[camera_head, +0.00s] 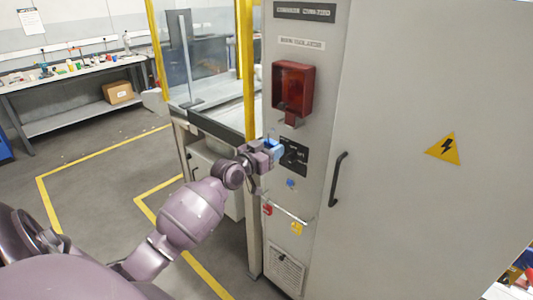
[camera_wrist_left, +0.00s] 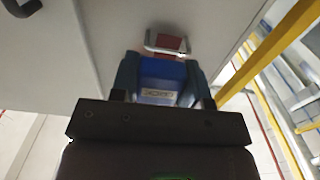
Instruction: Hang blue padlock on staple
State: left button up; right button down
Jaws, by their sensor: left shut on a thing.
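My left gripper (camera_head: 266,151) is at the front of the grey cabinet, shut on the blue padlock (camera_head: 275,146). The padlock is at the left edge of a black switch panel (camera_head: 294,156). In the left wrist view the blue padlock (camera_wrist_left: 162,82) sits between the two fingers, with a pale label on its body. A metal U-shaped loop (camera_wrist_left: 152,44) shows just beyond it, in front of a red patch. I cannot make out the staple or whether the padlock touches it. My right gripper is not in view.
A red box (camera_head: 293,88) is mounted above the panel. A small blue item (camera_head: 291,183), a rail (camera_head: 289,213), a red item (camera_head: 267,209) and a yellow tag (camera_head: 296,229) are below. A black door handle (camera_head: 338,179) stands out to the right; a yellow post (camera_head: 249,70) is left.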

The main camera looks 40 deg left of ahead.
pick_arm(q)
jog(key=shift+w+d+b, duration=0.15)
jog(key=shift+w+b, duration=0.8)
jog(key=shift+w, duration=1.1)
jog(key=shift+w+d+b, duration=0.15)
jog(key=shift+w+b, duration=0.8)
jog(key=shift+w, duration=1.1)
jog(key=shift+w+f, duration=0.1)
jog(key=shift+w, duration=0.4)
jog(key=shift+f+b, duration=0.45)
jog(key=shift+b, duration=0.1)
jog(key=shift+f, duration=0.25)
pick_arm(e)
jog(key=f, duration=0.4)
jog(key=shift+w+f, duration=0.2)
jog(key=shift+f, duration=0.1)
